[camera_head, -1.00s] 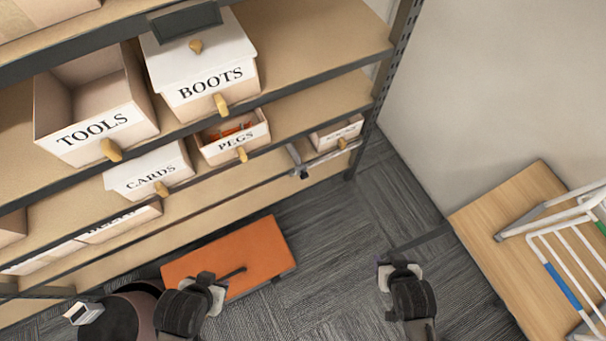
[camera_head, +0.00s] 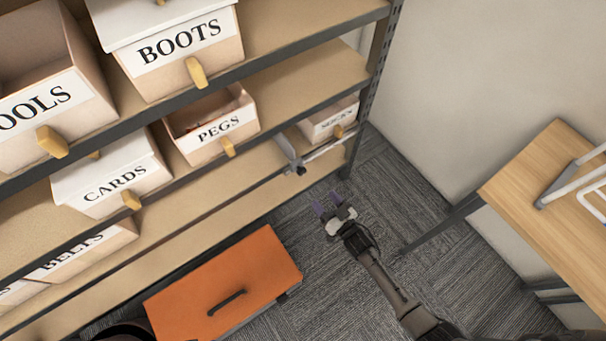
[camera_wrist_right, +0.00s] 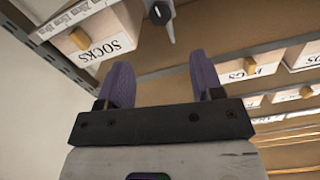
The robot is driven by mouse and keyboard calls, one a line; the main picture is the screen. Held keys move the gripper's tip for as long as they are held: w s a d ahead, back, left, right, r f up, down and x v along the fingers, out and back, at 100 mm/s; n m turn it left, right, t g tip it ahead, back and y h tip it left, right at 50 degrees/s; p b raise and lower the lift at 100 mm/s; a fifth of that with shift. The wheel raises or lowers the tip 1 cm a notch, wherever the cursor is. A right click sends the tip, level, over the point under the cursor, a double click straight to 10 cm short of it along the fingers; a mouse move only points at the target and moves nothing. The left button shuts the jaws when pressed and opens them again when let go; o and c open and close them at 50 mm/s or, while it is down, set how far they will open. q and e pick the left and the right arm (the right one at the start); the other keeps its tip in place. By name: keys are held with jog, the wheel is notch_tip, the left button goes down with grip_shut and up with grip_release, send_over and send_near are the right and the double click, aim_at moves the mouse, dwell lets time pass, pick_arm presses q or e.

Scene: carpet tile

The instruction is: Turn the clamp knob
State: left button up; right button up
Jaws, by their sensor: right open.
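The clamp (camera_head: 288,149) is a grey metal bar fixed at the lower shelf edge, between the PEGS and SOCKS boxes. Its dark clamp knob (camera_head: 300,170) sits at the front end. In the right wrist view the knob (camera_wrist_right: 160,13) is at the top middle, beyond the fingers. My right gripper (camera_head: 327,202) is open and empty, with purple fingers pointing up toward the shelf. It is below and to the right of the knob in the head view, apart from it. The open fingers also show in the right wrist view (camera_wrist_right: 159,72). My left gripper is out of view.
The PEGS box (camera_head: 212,126) and SOCKS box (camera_head: 329,121) flank the clamp. A shelf upright (camera_head: 366,100) stands to the right. An orange chest (camera_head: 228,285) with a dark handle lies on the carpet. A wooden table (camera_head: 553,190) is at right.

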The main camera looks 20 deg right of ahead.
aim_at(303, 173)
jog(key=b+x, duration=0.5)
jog(key=x, duration=0.8)
jog(key=shift+a, duration=0.1)
jog(key=shift+s, duration=0.1)
jog(key=shift+c, duration=1.4)
jog(key=c, duration=0.6)
